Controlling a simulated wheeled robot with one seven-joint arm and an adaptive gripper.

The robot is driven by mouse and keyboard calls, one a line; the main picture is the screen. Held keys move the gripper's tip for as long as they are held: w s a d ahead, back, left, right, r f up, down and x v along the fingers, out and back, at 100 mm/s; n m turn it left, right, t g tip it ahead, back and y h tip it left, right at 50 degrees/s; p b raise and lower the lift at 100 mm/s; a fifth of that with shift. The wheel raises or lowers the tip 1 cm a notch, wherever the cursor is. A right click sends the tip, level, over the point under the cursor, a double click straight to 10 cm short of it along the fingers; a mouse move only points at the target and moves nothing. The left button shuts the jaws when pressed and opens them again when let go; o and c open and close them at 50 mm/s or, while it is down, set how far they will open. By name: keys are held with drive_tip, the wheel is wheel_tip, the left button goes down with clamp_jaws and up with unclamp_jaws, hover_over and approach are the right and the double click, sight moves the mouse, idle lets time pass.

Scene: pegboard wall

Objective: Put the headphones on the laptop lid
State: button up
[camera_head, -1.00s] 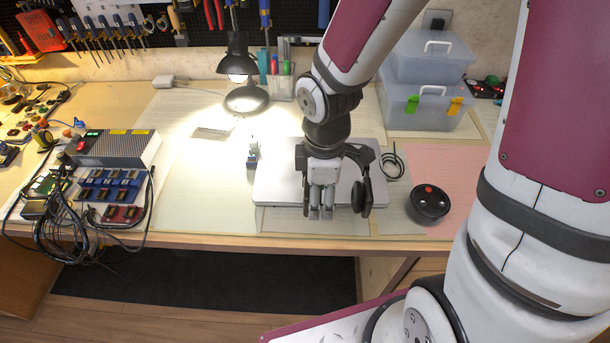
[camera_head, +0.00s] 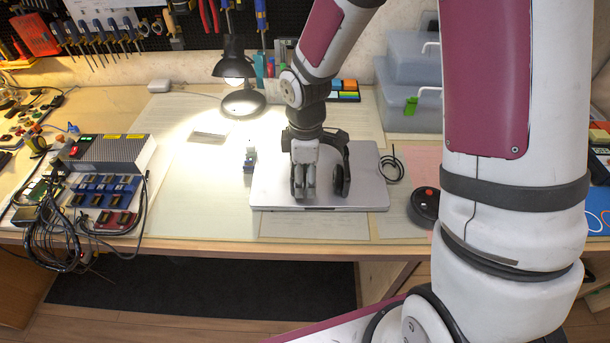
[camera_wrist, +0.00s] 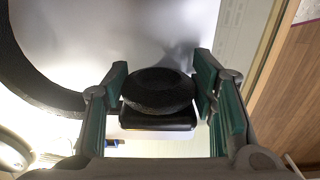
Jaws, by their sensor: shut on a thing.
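The silver laptop (camera_head: 368,188) lies closed on the bench, and its lid also fills the upper part of the wrist view (camera_wrist: 110,35). The black headphones (camera_head: 342,181) are at my gripper (camera_head: 304,190), over the middle of the lid. In the wrist view one round ear cup (camera_wrist: 158,90) sits between my two fingers, and the headband curves off to the left. My gripper is shut on the headphones and points down. I cannot tell whether the headphones touch the lid. Part of them is hidden behind my gripper.
A desk lamp (camera_head: 242,100) shines behind the laptop. A coiled black cable (camera_head: 391,168) and a round black device (camera_head: 424,206) lie to the right.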

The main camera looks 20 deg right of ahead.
drive_tip(key=shift+f, duration=0.15)
drive_tip(key=o, duration=1.3)
wheel_tip(320, 180, up, 12)
drive_tip(key=shift+r+p, duration=0.1)
drive_tip(key=shift+p, duration=1.05)
drive_tip(key=s+d+r+m+t+h, duration=0.1)
drive_tip(key=s+d+r+m, duration=0.3)
drive_tip(key=s+r+m, duration=0.75)
drive_tip(key=s, duration=0.3)
drive_tip(key=s+r+m+t, duration=0.1)
drive_tip(key=s, duration=0.4)
drive_tip(key=s+d+r+m+y, duration=0.1)
drive_tip(key=s+m, duration=0.1)
drive_tip(key=s, duration=0.3)
drive_tip(key=shift+s+r+t, duration=0.1)
drive_tip(key=shift+s+t, duration=0.05)
drive_tip(key=shift+t, duration=0.15)
